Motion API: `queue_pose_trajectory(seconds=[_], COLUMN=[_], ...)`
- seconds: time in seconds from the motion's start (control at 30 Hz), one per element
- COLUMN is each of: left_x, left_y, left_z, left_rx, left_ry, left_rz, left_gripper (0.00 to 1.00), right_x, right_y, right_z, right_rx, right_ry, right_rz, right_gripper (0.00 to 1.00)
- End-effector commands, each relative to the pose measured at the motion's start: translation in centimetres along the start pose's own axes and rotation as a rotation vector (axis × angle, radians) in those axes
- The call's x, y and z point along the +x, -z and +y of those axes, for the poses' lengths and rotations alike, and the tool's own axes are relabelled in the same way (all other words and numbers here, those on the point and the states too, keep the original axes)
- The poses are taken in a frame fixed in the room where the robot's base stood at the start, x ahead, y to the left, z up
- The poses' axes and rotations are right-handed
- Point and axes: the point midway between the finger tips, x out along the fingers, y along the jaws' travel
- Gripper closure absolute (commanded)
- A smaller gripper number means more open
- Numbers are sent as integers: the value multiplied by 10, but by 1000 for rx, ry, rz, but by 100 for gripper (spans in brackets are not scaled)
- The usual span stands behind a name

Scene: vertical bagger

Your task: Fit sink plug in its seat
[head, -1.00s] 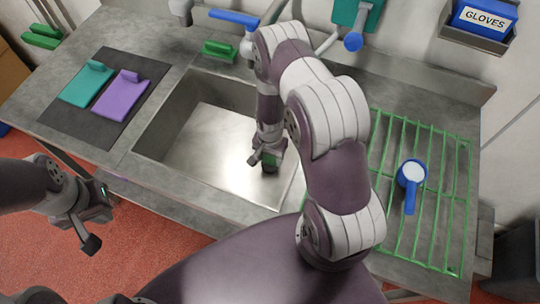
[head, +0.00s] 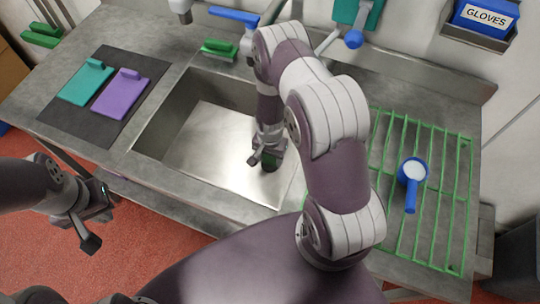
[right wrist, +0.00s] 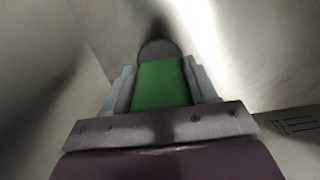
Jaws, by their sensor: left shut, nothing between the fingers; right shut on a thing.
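The sink plug shows in the right wrist view as a green block-shaped grip (right wrist: 162,84) with a dark rounded part beyond it. My right gripper (head: 264,157) is shut on the green grip, low inside the metal sink basin (head: 215,150), toward its right side. In the head view the plug (head: 269,163) is a small dark green patch, mostly covered by the gripper. The plug's seat is not seen clearly; the plug and gripper hide the floor below, and I cannot tell whether they touch. My left gripper (head: 92,228) is shut and empty, in front of the counter at left.
A teal board (head: 86,84) and a purple board (head: 122,94) lie on a dark mat left of the sink. A green brush (head: 218,49) lies behind the basin. A green wire rack (head: 445,200) with a blue scoop (head: 412,185) is at right. The basin's left floor is clear.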

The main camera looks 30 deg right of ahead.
Motion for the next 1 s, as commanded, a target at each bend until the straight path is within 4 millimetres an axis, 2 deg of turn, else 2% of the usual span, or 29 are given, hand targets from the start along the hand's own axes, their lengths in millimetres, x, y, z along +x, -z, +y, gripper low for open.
queue_pose_trajectory(seconds=[1.0], left_x=[10], left_y=[-1], left_z=[0], left_rx=[0], left_ry=[0], left_rz=[0], left_gripper=[100], right_x=[13], right_y=[0], right_z=[0], right_rx=[0], right_ry=[0], right_rz=[0], right_gripper=[77])
